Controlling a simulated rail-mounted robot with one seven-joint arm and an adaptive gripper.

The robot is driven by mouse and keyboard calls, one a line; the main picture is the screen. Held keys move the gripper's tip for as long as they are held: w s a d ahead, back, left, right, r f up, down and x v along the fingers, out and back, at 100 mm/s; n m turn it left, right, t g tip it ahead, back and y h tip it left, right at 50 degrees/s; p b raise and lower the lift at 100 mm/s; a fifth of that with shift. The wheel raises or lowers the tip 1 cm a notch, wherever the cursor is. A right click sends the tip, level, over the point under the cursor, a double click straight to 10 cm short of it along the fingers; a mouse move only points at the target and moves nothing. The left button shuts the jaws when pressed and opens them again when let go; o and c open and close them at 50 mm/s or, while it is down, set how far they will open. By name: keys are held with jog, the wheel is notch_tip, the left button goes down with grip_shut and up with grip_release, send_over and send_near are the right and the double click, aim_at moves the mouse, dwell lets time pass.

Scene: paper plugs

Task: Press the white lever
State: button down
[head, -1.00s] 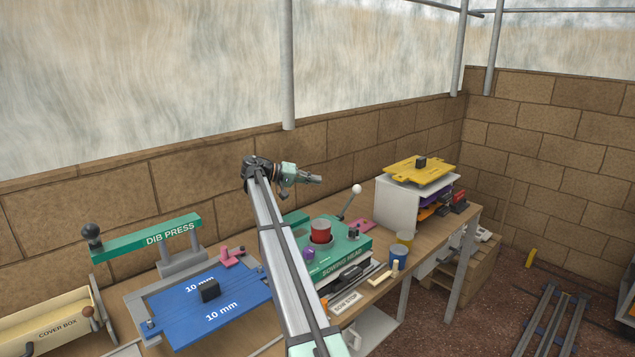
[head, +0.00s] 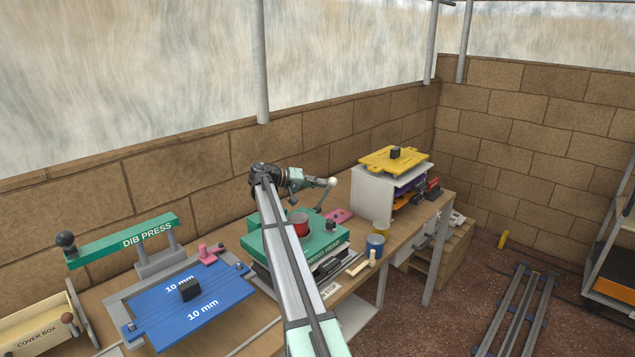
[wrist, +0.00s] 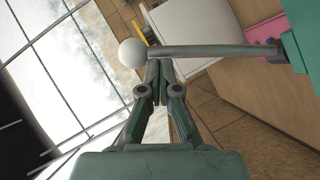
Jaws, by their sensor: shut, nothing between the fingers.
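The white lever is a grey rod with a white ball knob (head: 332,181), rising at a tilt from the back of the green sowing head (head: 255,240). In the wrist view the knob (wrist: 132,53) is at upper left and the rod (wrist: 215,50) runs right to a green mount. My gripper (head: 325,183) is shut and empty, its tips at the knob in the head view. In the wrist view the shut fingertips (wrist: 160,64) lie at the rod just beside the knob. I cannot tell whether they touch it.
A blue dib press plate (head: 215,312) is at left. A white shelf box (head: 368,190) with a yellow plate (head: 380,160) stands right. Yellow and blue cups (head: 375,250) stand near the front edge.

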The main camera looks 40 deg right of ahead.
jog(key=s+b, duration=0.1)
jog(key=s+f+m+t+b, duration=0.1)
jog(key=s+m+y+b, duration=0.1)
jog(key=b, duration=0.1)
jog(key=shift+s+d+f+t, duration=0.3)
jog(key=shift+s+f+t, duration=0.05)
jog(key=shift+f+t, duration=0.05)
jog(key=shift+w+r, duration=0.1)
jog(key=b, duration=0.1)
send_near(327, 190)
jog(key=a+r, duration=0.1)
jog(key=w+a+r, duration=0.1)
jog(key=r, duration=0.1)
jog(key=shift+a+r, duration=0.2)
jog(key=shift+a, duration=0.1)
dwell(0.4)
